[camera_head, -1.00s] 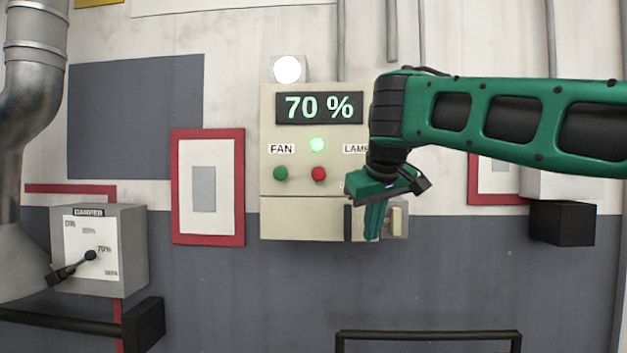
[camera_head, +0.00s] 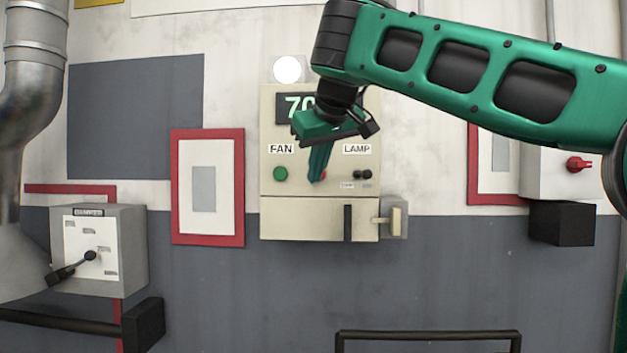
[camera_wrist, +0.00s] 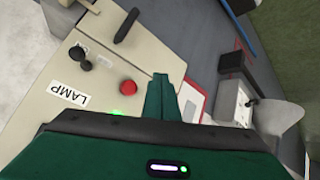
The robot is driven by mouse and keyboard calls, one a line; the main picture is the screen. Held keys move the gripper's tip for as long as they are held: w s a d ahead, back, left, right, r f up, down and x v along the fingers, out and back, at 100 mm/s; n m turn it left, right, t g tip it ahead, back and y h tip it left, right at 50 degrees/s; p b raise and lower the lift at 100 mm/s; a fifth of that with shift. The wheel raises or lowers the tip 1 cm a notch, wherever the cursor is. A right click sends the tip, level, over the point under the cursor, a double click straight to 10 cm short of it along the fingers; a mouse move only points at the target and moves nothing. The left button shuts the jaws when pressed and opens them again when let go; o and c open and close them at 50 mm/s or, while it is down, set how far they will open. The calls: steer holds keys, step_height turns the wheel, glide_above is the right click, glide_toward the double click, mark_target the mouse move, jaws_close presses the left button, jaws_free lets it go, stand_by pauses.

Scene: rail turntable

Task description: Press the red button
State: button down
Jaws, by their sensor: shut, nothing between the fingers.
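The red button (camera_head: 323,174) is on the beige control panel (camera_head: 270,213), mostly hidden behind my gripper in the head view. In the wrist view the whole red button (camera_wrist: 128,87) shows, round and domed, left of my fingertips. My gripper (camera_head: 316,180) is shut and empty, its fingers pointing down in front of the panel in the head view. In the wrist view my gripper (camera_wrist: 160,80) lies beside the button with a small gap in the picture. I cannot tell how far the tips are from the panel.
A green button (camera_head: 281,174) sits under the FAN label, left of my fingers. Black knobs (camera_head: 362,175) are under the LAMP label. A black handle (camera_head: 348,222) and a beige lever (camera_head: 396,221) are below right. My gripper partly covers the display (camera_head: 290,108).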

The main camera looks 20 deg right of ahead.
steer(key=w+d, duration=0.3)
steer(key=w, duration=0.5)
steer(key=shift+d, duration=0.2)
steer(key=shift+w+d+r, duration=0.1)
steer(key=shift+w+d, duration=0.15)
steer(key=shift+w, duration=0.25)
stand_by(2.8)
steer(key=shift+s, duration=0.1)
steer(key=shift+s+a, duration=0.35)
steer(key=shift+s, duration=0.3)
steer(key=s, duration=0.1)
steer(key=s+a, duration=0.1)
steer(key=s, duration=0.1)
steer(key=s+a, duration=0.1)
steer(key=shift+s, duration=0.35)
stand_by(0.4)
steer(key=shift+d, duration=0.1)
stand_by(0.5)
